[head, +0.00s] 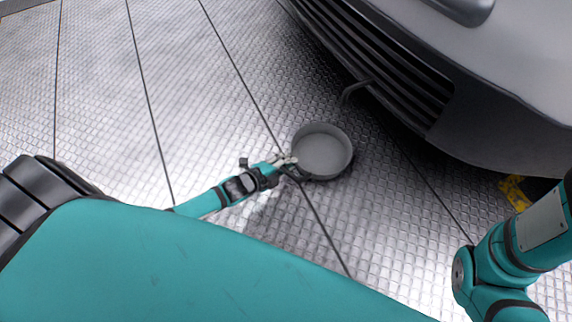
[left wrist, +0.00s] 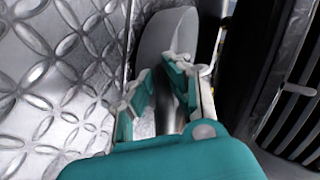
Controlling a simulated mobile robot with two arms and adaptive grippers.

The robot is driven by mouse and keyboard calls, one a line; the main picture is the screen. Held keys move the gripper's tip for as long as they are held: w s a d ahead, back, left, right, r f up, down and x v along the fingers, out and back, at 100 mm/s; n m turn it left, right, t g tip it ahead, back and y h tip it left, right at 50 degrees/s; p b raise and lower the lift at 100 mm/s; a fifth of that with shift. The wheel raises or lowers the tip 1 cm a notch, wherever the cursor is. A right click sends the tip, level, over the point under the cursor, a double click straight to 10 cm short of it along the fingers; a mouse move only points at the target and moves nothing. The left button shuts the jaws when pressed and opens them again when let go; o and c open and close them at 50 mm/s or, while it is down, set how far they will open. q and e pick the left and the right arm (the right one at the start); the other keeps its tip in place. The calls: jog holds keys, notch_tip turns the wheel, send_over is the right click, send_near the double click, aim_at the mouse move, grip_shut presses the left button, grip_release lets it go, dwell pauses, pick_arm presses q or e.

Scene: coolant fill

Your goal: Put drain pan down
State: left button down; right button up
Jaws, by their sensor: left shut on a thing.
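The drain pan (head: 322,151) is a round, shallow grey pan, seen from above in the head view, near the front of the car. My left gripper (head: 286,162) is shut on the pan's left rim. In the left wrist view the pan (left wrist: 165,38) lies beyond the fingers of my left gripper (left wrist: 177,65), which close on its edge. I cannot tell whether the pan touches the floor. My right gripper is out of view; only part of my right arm shows at the lower right of the head view.
The car's grey bumper and dark grille (head: 385,70) stand just right of and above the pan. A dark hook-like part (head: 355,91) sticks out near the pan. The diamond-plate floor (head: 170,90) is clear to the left. A yellow item (head: 514,192) lies at the right.

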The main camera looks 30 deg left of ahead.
pick_arm(q)
jog(key=shift+f, duration=0.25)
jog(key=shift+r, duration=0.15)
jog(key=c, duration=1.3)
grip_release()
